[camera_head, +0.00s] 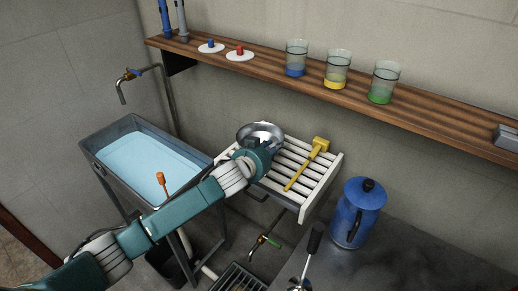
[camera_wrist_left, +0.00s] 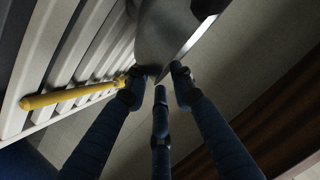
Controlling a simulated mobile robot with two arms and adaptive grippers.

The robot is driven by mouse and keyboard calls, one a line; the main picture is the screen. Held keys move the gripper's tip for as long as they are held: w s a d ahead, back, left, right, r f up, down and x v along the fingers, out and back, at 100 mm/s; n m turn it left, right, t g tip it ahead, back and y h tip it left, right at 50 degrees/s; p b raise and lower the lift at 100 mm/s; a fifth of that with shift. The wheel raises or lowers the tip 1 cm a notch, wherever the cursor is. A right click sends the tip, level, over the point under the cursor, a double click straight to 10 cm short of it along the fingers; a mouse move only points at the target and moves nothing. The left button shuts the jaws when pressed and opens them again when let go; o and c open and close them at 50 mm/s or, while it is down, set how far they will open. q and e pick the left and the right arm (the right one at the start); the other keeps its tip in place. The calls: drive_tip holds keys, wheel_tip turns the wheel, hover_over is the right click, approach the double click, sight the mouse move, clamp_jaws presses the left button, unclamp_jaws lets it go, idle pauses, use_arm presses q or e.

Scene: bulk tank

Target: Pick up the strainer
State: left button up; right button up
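A shiny round metal bowl-shaped piece, which I take to be the strainer (camera_head: 262,131), sits at the back left of the white slatted rack. My left gripper (camera_head: 262,148) is at its front edge in the head view and hides part of it. In the left wrist view, the strainer's metal (camera_wrist_left: 172,35) fills the top middle. The dark fingers of my left gripper (camera_wrist_left: 157,85) reach up around its lower edge, with their tips spaced apart. Whether they press on it cannot be told. My right gripper is not in view.
A water-filled tank (camera_head: 108,180) stands left. A blue jug (camera_head: 360,215) stands on the dark counter (camera_head: 400,265). A wooden shelf (camera_head: 440,120) with glasses runs along the wall above.

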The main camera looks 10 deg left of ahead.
use_arm(q)
drive_tip(key=shift+x, duration=0.85)
clamp_jaws()
drive_tip(key=shift+r, duration=0.25)
